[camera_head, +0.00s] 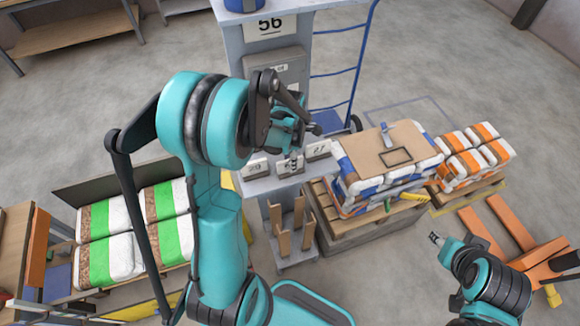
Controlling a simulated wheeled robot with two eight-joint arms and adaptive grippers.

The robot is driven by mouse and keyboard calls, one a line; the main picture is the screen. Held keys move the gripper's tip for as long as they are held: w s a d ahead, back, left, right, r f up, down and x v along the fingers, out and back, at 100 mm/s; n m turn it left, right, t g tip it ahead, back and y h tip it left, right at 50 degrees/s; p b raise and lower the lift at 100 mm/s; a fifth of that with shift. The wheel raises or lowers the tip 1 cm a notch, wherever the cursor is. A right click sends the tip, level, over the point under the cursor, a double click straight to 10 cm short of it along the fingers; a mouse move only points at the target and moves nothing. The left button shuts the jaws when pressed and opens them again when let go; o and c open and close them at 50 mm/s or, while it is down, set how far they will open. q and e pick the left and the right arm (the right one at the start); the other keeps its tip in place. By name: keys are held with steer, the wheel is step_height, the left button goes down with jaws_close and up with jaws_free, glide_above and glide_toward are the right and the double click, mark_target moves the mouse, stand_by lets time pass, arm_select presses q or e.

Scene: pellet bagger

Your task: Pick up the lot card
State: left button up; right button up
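Several small white number cards stand in a row on a grey ledge (270,183) in front of the grey machine. The left card (257,167) seems to read 29. The middle card (291,164) is partly covered and its number is unclear. The right card (318,149) seems to read 27. I cannot tell which one is the lot card. My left gripper (312,130) hangs just above and behind the cards; its fingers are too small and partly hidden to judge. My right gripper (435,238) is low at the right, away from the cards, its fingers unclear.
A pallet of blue-and-white bags (355,196) with a cardboard sheet (388,148) on top stands right of the ledge. Orange-white bags (485,130) and an orange pallet jack (510,225) are farther right. Green-white bags (110,260) are at left. A blue hand-truck frame (345,70) stands behind.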

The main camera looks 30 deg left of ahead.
arm_select(q)
jaws_close()
steer(key=shift+r, duration=0.1)
